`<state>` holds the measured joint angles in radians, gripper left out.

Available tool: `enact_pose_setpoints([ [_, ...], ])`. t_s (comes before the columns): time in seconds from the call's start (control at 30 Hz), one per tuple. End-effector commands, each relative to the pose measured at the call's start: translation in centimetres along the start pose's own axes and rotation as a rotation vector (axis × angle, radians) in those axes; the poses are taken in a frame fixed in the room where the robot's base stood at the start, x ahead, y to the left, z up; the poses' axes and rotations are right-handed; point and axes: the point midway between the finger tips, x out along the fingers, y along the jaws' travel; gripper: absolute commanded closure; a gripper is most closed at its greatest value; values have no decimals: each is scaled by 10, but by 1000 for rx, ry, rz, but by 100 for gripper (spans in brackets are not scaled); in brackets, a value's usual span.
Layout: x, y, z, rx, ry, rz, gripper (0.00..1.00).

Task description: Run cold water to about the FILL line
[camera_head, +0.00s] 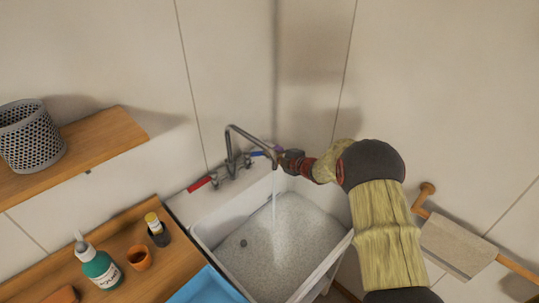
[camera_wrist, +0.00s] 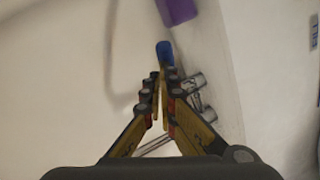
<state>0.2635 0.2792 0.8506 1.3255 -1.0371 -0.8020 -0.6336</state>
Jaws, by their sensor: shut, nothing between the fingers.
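I cannot tell the water level. A red lever (camera_head: 200,184) is on the faucet's left and a blue lever (camera_head: 258,154) on its right. My gripper (camera_head: 283,157) is shut and empty beside the blue lever. In the wrist view, the fingertips (camera_wrist: 159,82) point at the blue lever's tip (camera_wrist: 164,50); contact is unclear. Part of a FILL label (camera_wrist: 314,34) shows at the right edge.
A purple object (camera_wrist: 179,10) lies just beyond the blue lever. A wooden counter (camera_head: 135,287) at left holds a green pump bottle (camera_head: 101,270), an orange cup (camera_head: 139,257) and a dark container (camera_head: 158,235). A towel (camera_head: 458,245) hangs on the right wall.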

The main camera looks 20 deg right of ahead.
Motion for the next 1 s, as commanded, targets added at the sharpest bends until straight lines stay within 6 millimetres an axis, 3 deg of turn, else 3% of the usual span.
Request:
enact_pose_setpoints([
  [0.2,9,7,11,-41,125,-43,100],
  [1.0,40,21,25,-40,118,-41,100],
])
